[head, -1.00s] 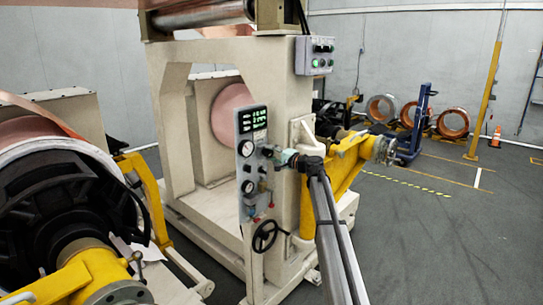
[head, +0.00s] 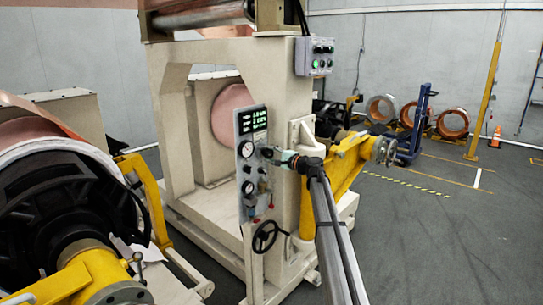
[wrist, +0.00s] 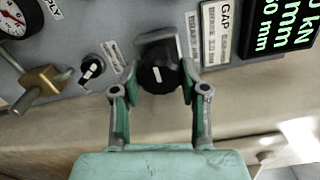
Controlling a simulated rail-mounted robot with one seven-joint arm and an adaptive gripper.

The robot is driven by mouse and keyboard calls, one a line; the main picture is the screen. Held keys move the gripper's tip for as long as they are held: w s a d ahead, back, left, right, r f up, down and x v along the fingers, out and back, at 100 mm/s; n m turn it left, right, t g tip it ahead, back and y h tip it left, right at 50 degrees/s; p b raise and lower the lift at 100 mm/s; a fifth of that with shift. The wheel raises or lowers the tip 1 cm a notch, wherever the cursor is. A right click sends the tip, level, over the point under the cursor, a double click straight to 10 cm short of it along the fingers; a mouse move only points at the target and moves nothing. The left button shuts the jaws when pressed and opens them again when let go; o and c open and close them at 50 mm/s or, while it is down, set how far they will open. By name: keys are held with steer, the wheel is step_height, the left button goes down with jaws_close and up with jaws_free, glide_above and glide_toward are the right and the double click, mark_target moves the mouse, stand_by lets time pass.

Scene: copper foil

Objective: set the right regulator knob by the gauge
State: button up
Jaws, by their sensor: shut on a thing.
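The knob (wrist: 157,75) is round and black with a white pointer line, on a grey block on the panel. In the wrist view my gripper (wrist: 161,78) has its two green-padded fingers on either side of it, shut on it. In the head view my gripper (head: 270,155) reaches the right edge of the grey instrument panel (head: 240,203) from the right and hides the knob. A round white gauge (head: 244,148) sits left of the gripper. In the wrist view a gauge (wrist: 14,17) with a red needle is cut off at the upper left.
A smaller black knob (wrist: 92,67) and a brass valve (wrist: 42,84) lie left of the gripped knob. A green digital display (head: 252,119) is above. A black handwheel (head: 265,236) is below. Yellow machine parts (head: 345,165) stand behind my arm.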

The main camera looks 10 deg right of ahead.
steer(key=o, duration=1.1)
steer(key=shift+w, duration=0.1)
steer(key=v, duration=1.2)
steer(key=shift+r, duration=0.1)
